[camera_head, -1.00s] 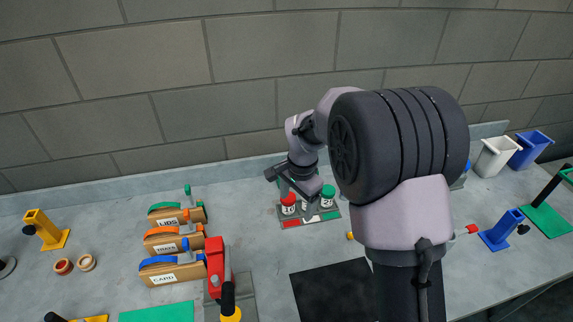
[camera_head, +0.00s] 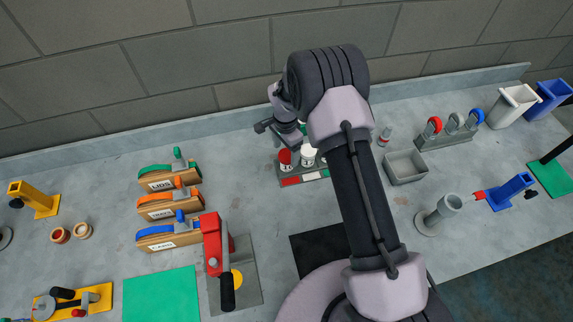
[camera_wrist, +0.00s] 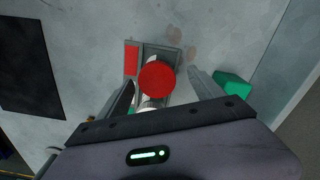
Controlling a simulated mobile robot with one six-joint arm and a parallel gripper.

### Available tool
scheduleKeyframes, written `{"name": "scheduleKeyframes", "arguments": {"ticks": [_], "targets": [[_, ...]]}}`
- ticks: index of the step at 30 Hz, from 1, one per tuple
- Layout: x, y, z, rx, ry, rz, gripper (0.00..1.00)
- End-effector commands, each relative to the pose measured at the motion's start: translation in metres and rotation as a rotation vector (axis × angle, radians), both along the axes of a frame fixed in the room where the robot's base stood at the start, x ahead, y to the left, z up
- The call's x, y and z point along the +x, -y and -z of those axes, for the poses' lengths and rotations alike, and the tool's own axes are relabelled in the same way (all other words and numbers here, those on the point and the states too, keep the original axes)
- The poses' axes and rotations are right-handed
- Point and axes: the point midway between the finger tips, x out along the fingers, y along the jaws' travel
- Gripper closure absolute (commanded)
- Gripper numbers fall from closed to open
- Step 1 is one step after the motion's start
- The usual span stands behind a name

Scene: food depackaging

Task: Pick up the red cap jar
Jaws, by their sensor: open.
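The red cap jar (camera_head: 285,160) stands upright in a small grey rack (camera_head: 283,182), at its left end in the head view. In the wrist view its round red cap (camera_wrist: 157,77) faces me, and its body is mostly hidden under it. My gripper (camera_wrist: 162,79) is open, with one finger on each side of the cap in that view. I cannot tell how far above the cap the fingertips are. In the head view my gripper (camera_head: 280,133) is just above and behind the jar. A white cap jar (camera_head: 308,156) stands to its right.
A green-topped jar is mostly hidden behind my arm. Labelled wooden holders (camera_head: 168,207) stand to the left. A grey bin (camera_head: 405,166) and grey cylinder (camera_head: 440,212) are right of my arm. The wall is close behind the rack.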

Motion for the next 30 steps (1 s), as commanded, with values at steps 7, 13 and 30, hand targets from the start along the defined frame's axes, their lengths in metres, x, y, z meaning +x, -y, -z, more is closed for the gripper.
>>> {"name": "scheduleKeyframes", "arguments": {"ticks": [7,13,30], "targets": [[-0.002,0.002,0.028,-0.001,-0.001,0.0,0.23],[-0.002,0.003,0.059,0.0,0.002,0.001,0.23],[-0.002,0.003,0.057,0.0,0.002,0.0,0.91]]}}
